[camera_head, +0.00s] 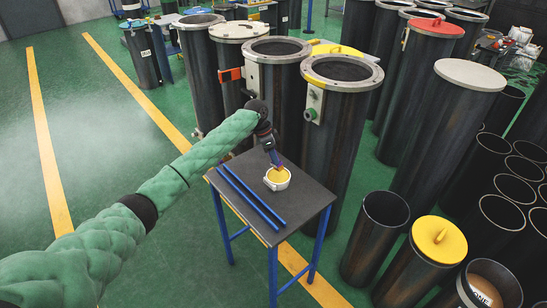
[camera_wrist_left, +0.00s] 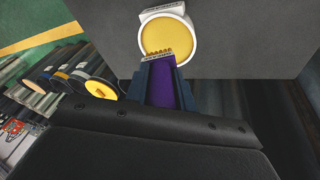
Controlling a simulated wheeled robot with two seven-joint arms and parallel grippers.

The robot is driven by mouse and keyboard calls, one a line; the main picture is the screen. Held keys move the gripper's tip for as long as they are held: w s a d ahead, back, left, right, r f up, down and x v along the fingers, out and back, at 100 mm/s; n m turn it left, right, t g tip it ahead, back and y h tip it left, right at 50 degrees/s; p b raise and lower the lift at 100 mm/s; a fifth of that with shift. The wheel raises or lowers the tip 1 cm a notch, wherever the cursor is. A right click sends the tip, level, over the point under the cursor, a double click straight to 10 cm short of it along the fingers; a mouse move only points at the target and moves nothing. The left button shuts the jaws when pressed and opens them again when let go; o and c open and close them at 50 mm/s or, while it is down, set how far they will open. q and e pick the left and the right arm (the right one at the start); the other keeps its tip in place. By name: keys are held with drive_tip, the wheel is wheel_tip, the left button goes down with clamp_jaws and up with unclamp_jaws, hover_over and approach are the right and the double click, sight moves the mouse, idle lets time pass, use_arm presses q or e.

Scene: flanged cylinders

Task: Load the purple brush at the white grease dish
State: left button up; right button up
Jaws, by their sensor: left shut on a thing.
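My left gripper (camera_head: 275,160) is low over the small grey table, at the white grease dish (camera_head: 278,187). In the left wrist view this gripper (camera_wrist_left: 160,70) is shut on the purple brush (camera_wrist_left: 161,92), whose body lies between the two dark fingers. The brush's tan bristles (camera_wrist_left: 159,54) overlap the near edge of the yellow grease in the round dish, which also shows there by its white rim (camera_wrist_left: 163,13). I cannot tell whether the bristles touch the grease. My right gripper is in neither view.
The grey table top (camera_head: 303,205) has blue legs and two blue bars (camera_head: 247,192) lying left of the dish. Tall dark flanged cylinders (camera_head: 337,125) stand close behind it. Open pipes and a yellow-capped cylinder (camera_head: 438,240) stand at the right. Green floor is free at the left.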

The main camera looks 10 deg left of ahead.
use_arm(q)
drive_tip(key=shift+r+p, duration=1.2)
drive_tip(key=shift+r, duration=0.65)
